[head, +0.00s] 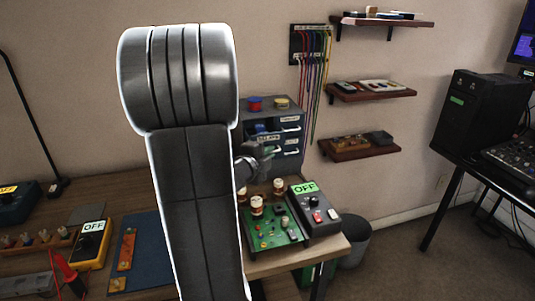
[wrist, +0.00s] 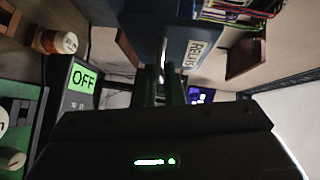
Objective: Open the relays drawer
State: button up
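The grey drawer cabinet (head: 288,103) stands on the bench behind my arm in the head view. It has several drawers with pale handles and labels, too small to read surely there. In the wrist view the blue relays drawer front (wrist: 178,42) carries a RELAYS label (wrist: 198,53), turned sideways. A thin pale handle (wrist: 163,55) shows at my fingertips. My gripper (wrist: 162,82) has its two dark fingers close on either side of this handle; whether they press on it is unclear. In the head view my gripper (head: 254,162) is at the cabinet's lower front, partly hidden by my arm.
A green circuit board (head: 267,240) with knobs and a dark box with a green OFF display (head: 318,222) sit just in front of the cabinet. Coloured cables (head: 313,90) and wall shelves (head: 372,92) are to the right. A yellow meter (head: 93,243) lies at left.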

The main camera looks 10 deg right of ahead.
jog(key=o, duration=0.4)
jog(key=shift+c, duration=0.2)
jog(key=v, duration=1.3)
jog(key=shift+s+a, duration=0.25)
jog(key=shift+s, duration=0.1)
jog(key=shift+w, duration=0.1)
jog(key=x, duration=1.4)
jog(key=shift+w, duration=0.2)
jog(key=shift+a+r, duration=0.1)
